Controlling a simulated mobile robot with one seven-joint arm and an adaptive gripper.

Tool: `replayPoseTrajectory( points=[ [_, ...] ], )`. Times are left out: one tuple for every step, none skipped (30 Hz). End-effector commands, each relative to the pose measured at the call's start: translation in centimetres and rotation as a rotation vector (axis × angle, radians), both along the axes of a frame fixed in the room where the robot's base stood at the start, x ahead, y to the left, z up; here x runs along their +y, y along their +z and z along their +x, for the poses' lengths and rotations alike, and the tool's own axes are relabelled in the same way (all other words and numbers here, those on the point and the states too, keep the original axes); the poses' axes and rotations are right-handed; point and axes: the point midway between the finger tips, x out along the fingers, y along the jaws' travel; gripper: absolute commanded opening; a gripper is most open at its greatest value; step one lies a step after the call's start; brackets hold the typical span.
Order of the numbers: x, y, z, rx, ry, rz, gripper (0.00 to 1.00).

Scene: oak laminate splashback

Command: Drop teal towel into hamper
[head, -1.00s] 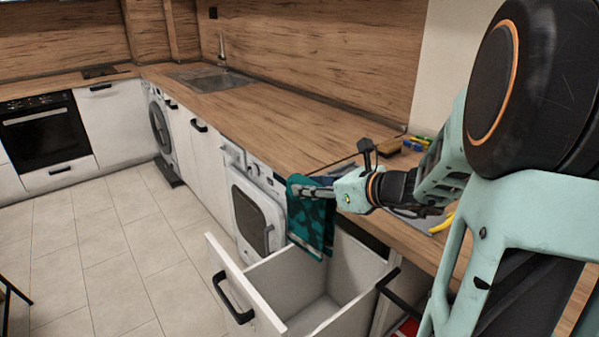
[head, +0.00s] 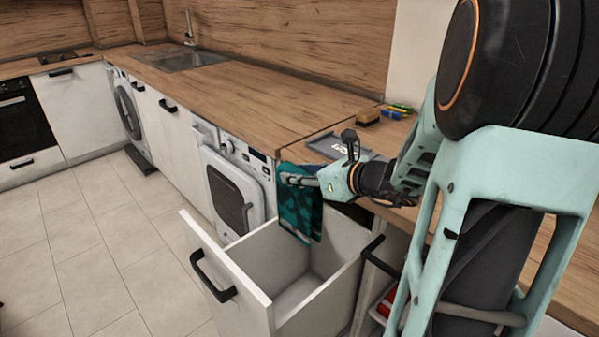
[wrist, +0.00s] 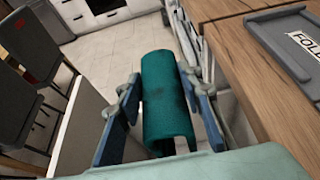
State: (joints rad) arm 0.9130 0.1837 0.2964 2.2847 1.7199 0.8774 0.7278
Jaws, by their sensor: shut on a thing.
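The teal towel (head: 302,212) hangs down from my gripper (head: 298,180) over the back part of the open white pull-out hamper (head: 262,290). The towel has darker teal patches and a pale band near its lower edge. In the wrist view the towel (wrist: 165,100) is between the two blue fingers of my gripper (wrist: 160,110), which is shut on it. The hamper's front panel stands pulled out, and its visible floor is empty. The towel's lower end reaches about the level of the hamper's rim; whether it touches the back wall cannot be told.
A washing machine (head: 235,190) stands left of the hamper. The wooden counter (head: 240,95) runs behind, with a grey tray (wrist: 290,40) labelled "FOLD" on it. A brown sponge-like block (head: 368,116) lies farther back. Dark chairs (wrist: 35,60) show in the wrist view.

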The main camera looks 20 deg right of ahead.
Motion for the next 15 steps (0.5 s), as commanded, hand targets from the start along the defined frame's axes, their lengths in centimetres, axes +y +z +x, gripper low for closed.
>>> replayPoseTrajectory(
  points=[
    [0.00, -0.03, 0.02, -0.001, 0.000, 0.000, 0.00],
    [0.01, 0.00, 0.02, -0.001, 0.000, 0.000, 0.00],
    [0.01, 0.04, 0.01, -0.001, 0.000, 0.000, 0.00],
    [0.02, 0.06, 0.02, -0.001, 0.000, 0.000, 0.00],
    [0.01, 0.06, 0.02, -0.001, 0.000, 0.000, 0.00],
    [0.02, 0.07, 0.02, -0.001, 0.000, 0.000, 0.00],
    [0.02, 0.07, 0.02, -0.001, 0.000, 0.000, 0.36],
    [0.02, 0.07, 0.02, -0.001, 0.000, 0.000, 0.39],
    [0.02, 0.07, 0.02, -0.001, 0.000, 0.000, 0.44],
    [0.02, 0.07, 0.02, -0.001, 0.000, 0.000, 0.47],
    [0.02, 0.07, 0.02, -0.001, 0.000, 0.000, 0.50],
    [0.03, 0.07, 0.02, -0.001, 0.000, 0.000, 0.54],
    [0.02, 0.07, 0.02, -0.001, 0.000, 0.000, 0.54],
    [0.03, 0.07, 0.02, -0.001, 0.000, 0.000, 0.54],
    [0.03, 0.06, 0.02, -0.001, 0.000, 0.000, 0.54]
  ],
)
